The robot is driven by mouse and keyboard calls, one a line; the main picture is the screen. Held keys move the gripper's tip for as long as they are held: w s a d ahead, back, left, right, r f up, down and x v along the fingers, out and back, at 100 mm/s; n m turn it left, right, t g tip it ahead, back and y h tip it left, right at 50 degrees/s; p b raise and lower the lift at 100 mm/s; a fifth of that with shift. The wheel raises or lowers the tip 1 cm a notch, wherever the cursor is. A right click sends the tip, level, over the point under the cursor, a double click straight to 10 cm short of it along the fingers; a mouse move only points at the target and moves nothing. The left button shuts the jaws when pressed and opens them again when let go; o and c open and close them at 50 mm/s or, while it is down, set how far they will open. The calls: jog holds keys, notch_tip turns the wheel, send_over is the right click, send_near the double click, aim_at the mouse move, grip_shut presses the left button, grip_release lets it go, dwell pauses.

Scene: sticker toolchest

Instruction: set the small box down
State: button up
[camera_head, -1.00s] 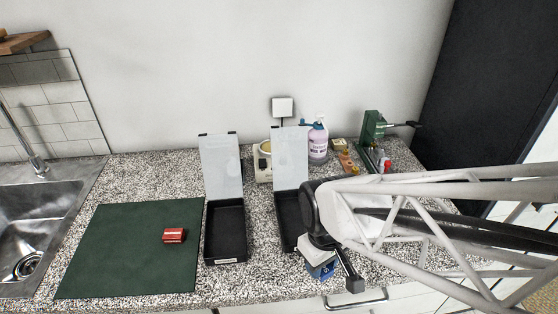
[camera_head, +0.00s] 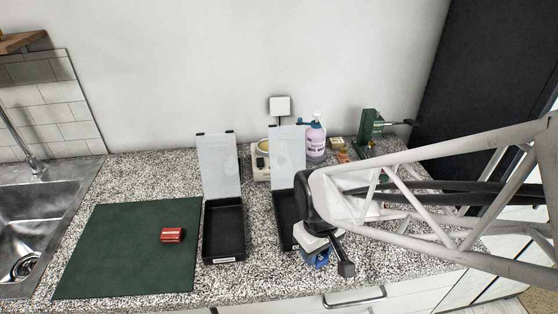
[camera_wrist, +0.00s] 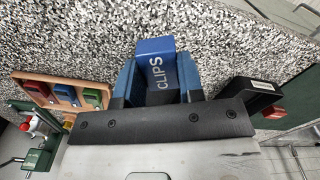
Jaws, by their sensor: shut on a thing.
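The small box (camera_wrist: 158,72) is blue with CLIPS in white letters, seen in the wrist view. My gripper (camera_wrist: 159,82) is shut on it, with one finger on either side. In the head view my gripper (camera_head: 318,256) is at the front of the speckled counter, just right of the right black tray. My wrist and arm cover part of that area. I cannot tell whether the box touches the counter or hangs just above it.
Two black trays (camera_head: 208,240) (camera_head: 285,241) with upright pale lids stand mid-counter. A red box (camera_head: 172,235) lies on the green mat (camera_head: 110,260). A wooden rack (camera_wrist: 25,83) holds coloured pieces. A pump bottle (camera_head: 315,142) and green press (camera_head: 369,125) stand behind.

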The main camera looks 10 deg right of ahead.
jog(key=w, duration=0.4)
jog(key=w+a, duration=0.1)
jog(key=w, duration=0.3)
jog(key=w+f, duration=0.1)
jog(key=w, duration=0.3)
jog(key=shift+w+a+f, duration=0.1)
jog(key=shift+w+a, duration=0.1)
jog(key=shift+a, duration=0.1)
jog(key=shift+f, duration=1.75)
jog(key=shift+f, duration=0.15)
jog(key=o, duration=0.9)
notch_tip(320, 180, up, 12)
jog(key=shift+r, duration=0.2)
